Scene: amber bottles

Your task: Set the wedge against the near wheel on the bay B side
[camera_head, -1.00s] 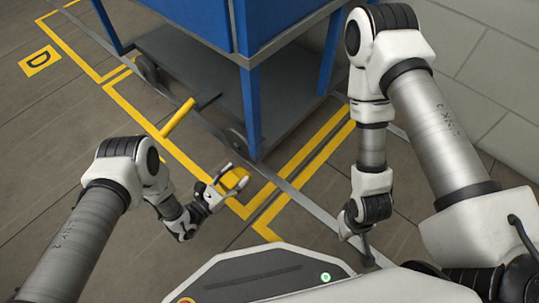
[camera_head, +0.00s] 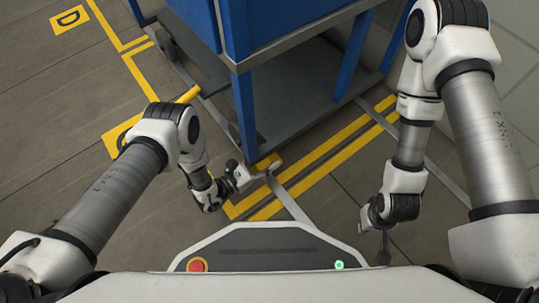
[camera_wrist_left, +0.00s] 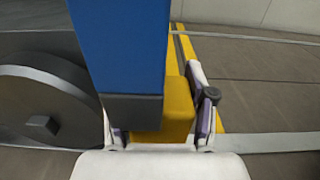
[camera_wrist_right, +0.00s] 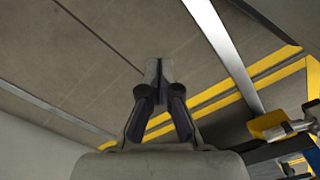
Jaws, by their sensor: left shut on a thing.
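The yellow wedge (camera_head: 267,161) is held low over the floor at the foot of the cart's near blue leg (camera_head: 246,115). My left gripper (camera_head: 256,171) is shut on it. In the left wrist view the wedge (camera_wrist_left: 178,108) sits between the fingers, partly hidden by the blue leg (camera_wrist_left: 122,50). A dark wheel (camera_wrist_left: 40,112) of the cart is left of that leg. I cannot tell whether the wedge touches the wheel or floor. My right gripper (camera_wrist_right: 158,82) is empty, its fingers together, over bare floor. The right wrist view also shows the wedge (camera_wrist_right: 268,121).
The blue cart (camera_head: 290,15) stands ahead with a grey lower shelf. Another wheel (camera_head: 166,47) is farther back. A yellow bar (camera_head: 188,95) sticks out on its left. Yellow lines (camera_head: 330,155) and a D marking (camera_head: 70,19) are on the floor. A second floor marking is mostly hidden.

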